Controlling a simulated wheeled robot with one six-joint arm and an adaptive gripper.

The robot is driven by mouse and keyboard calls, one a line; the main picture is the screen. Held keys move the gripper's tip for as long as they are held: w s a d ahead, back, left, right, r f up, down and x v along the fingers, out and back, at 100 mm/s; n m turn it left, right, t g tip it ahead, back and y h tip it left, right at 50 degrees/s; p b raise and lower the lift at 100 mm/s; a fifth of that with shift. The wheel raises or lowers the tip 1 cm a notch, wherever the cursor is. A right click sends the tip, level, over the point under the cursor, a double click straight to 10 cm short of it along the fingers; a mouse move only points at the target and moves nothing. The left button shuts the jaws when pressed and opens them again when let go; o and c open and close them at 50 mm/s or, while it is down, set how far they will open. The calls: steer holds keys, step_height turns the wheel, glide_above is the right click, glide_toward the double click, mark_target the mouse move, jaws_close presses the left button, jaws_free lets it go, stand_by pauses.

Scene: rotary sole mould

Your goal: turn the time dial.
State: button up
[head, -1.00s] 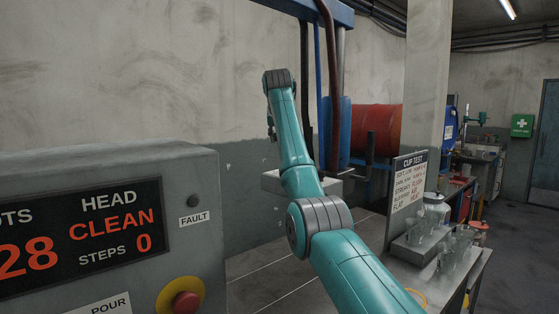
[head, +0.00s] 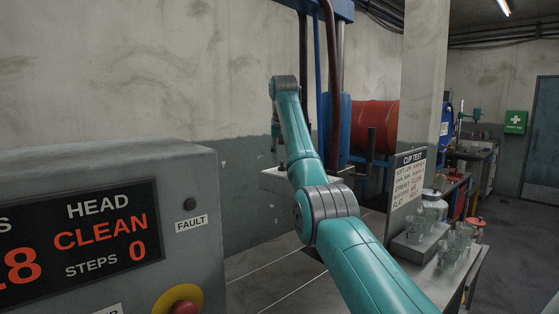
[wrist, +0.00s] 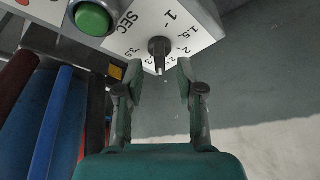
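The time dial (wrist: 158,48) is a dark knob on a white plate (wrist: 140,35) marked SEC, with numbers from 1 to 3.5 around it. In the wrist view it sits just beyond my gripper (wrist: 160,70), roughly centred between the two fingertips. The fingers are spread apart, with a visible gap to the knob on both sides. I cannot tell which number the knob points to. In the head view my gripper (head: 275,143) hangs at the far end of my teal arm, and the dial cannot be made out.
A green button (wrist: 93,18) is left of the dial. Red and blue hoses (wrist: 50,120) run at left in the wrist view. A grey control box (head: 190,165) with a red stop button (head: 183,306) stands at left. The cup test stand (head: 410,180) is at right.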

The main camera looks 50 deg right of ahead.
steer(key=shift+x, duration=0.9)
jaws_close()
steer(key=shift+n, duration=0.4)
steer(key=n+t+y, duration=0.1)
steer(key=n, duration=0.2)
steer(key=shift+s+d+n, duration=0.1)
steer(key=shift+n, duration=0.3)
steer(key=n+y, duration=0.1)
steer(key=n, duration=0.1)
steer(key=n+y, duration=0.1)
steer(key=n, duration=0.2)
steer(key=shift+d+n+t, duration=0.1)
steer(key=shift+n+t, duration=0.2)
